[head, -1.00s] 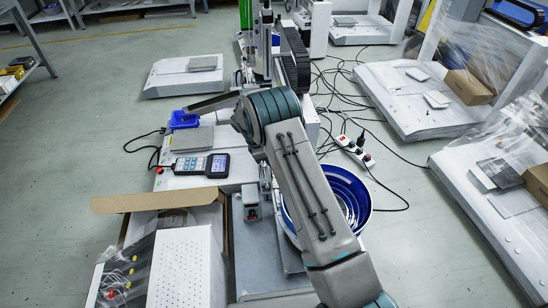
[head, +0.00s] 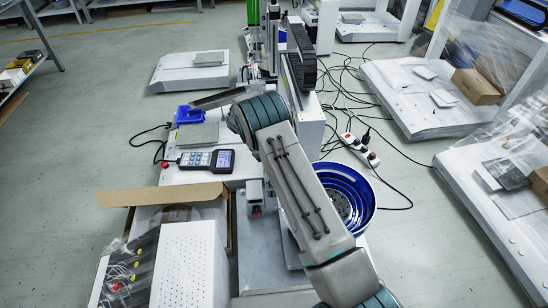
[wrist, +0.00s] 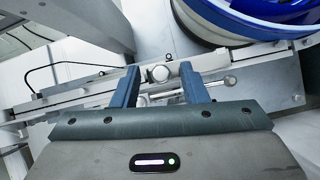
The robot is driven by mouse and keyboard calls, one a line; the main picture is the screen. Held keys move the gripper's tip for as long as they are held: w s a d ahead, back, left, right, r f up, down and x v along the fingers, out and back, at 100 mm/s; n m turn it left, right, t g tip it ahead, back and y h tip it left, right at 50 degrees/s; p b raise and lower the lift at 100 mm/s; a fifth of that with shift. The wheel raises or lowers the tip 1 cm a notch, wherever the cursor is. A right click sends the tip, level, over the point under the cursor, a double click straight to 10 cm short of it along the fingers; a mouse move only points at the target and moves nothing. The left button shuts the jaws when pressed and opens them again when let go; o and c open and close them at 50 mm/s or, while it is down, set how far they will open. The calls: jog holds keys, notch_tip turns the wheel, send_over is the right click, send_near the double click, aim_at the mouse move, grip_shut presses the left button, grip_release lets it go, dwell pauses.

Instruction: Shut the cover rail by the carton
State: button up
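In the wrist view a long pale metal rail (wrist: 72,97) crosses behind my fingers, rising slightly to the right. It seems to be the cover rail. A round silver knob (wrist: 160,73) on it shows between my two fingertips (wrist: 160,76). The fingers are apart, one on each side of the knob. I cannot tell whether either touches it. A thin rod with a ball end (wrist: 230,81) lies to the right. In the head view the open brown carton (head: 160,195) is at the lower left. My arm hides the gripper in that view.
A blue round bowl (head: 357,190) stands right of my arm and also shows in the wrist view (wrist: 235,20). A handheld keypad (head: 206,160) lies on the white base. Cables and a white power strip (head: 359,149) lie on the floor. A white perforated box (head: 187,265) stands before the carton.

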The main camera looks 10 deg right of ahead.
jog(key=p+v, duration=0.4)
jog(key=v, duration=0.9)
jog(key=shift+a+r+p, duration=0.25)
jog(key=shift+r+p, duration=0.05)
jog(key=shift+r, duration=0.05)
jog(key=shift+r, duration=0.1)
jog(key=s+d+r+m+y+p, duration=0.1)
jog(key=s+d+r+m+p, duration=0.3)
jog(key=r, duration=0.8)
jog(key=s+d+r+m+y+p, duration=0.15)
jog(key=s+r+p, duration=0.4)
jog(key=r, duration=0.65)
jog(key=s+d+r+m+y+p, duration=0.15)
jog(key=s+d+r+p, duration=0.35)
jog(key=r, duration=0.6)
jog(key=s+d+r+m+t+y+p, duration=0.2)
jog(key=s+r+m+p, duration=0.7)
jog(key=s+r+p, duration=0.7)
jog(key=shift+s+d+r+t, duration=0.7)
jog(key=shift+s+r, duration=0.8)
jog(key=shift+s, duration=1.95)
